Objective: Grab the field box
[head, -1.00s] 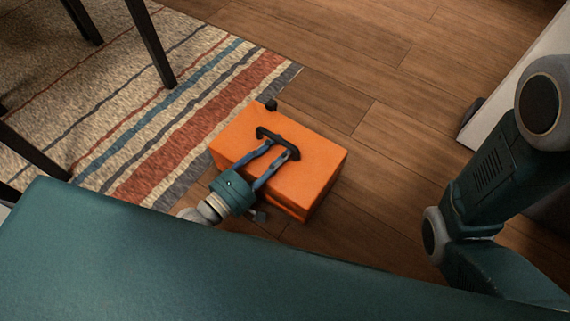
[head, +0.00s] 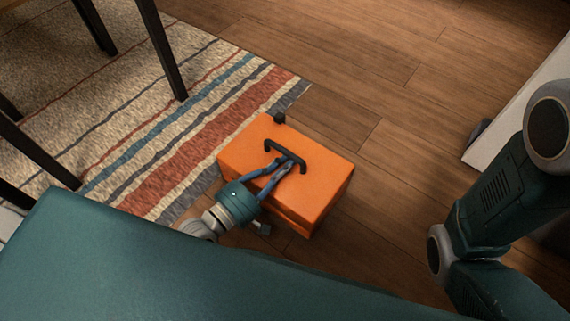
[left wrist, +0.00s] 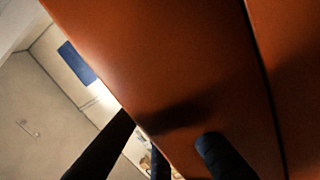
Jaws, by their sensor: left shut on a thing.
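The field box is an orange case (head: 315,185) with a black carrying handle (head: 270,147) on its top. It stands on the wood floor beside the rug's edge in the head view. My left gripper (head: 285,164) reaches in from the lower left, with its blue fingers drawn together on the handle. In the left wrist view the box's orange surface (left wrist: 190,60) fills much of the picture, with dark fingers at the bottom edge; the grip itself is hard to see there. My right arm shows at the right of the head view, but its gripper is out of view.
A striped rug (head: 200,130) with dark furniture legs (head: 165,55) on it lies to the left. A white panel-like piece (head: 515,100) stands at the right. Bare wood floor (head: 390,150) is clear behind and right of the box.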

